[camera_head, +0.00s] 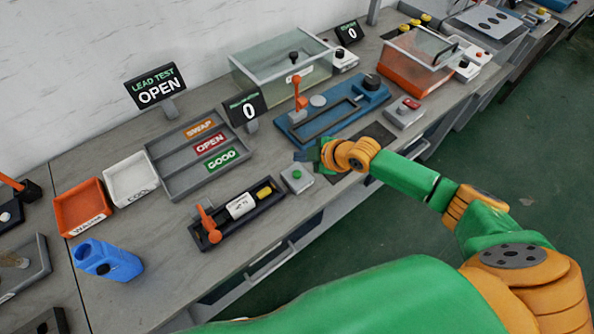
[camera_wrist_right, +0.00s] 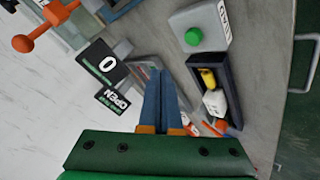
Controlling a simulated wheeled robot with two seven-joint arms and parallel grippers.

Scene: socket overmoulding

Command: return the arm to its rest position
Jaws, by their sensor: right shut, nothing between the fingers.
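My right arm reaches in from the lower right in the head view, its green and orange links stretched over the bench. My right gripper (camera_head: 318,158) is above the bench beside a grey box with a green button (camera_head: 296,178). In the right wrist view the gripper's two blue-grey fingers (camera_wrist_right: 160,75) lie together, shut and empty. Part of the gripper is hidden by the orange wrist in the head view. My left gripper is in neither view.
A dark tray with an orange lever (camera_head: 208,232) sits left of the gripper. A blue fixture (camera_head: 330,118) and a grey sorting tray (camera_head: 163,158) stand behind. Signs (camera_head: 155,87), an orange bin (camera_head: 82,207), a white bin (camera_head: 130,180) and a blue holder (camera_head: 108,260) are further left. Green floor (camera_head: 500,180) is clear.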

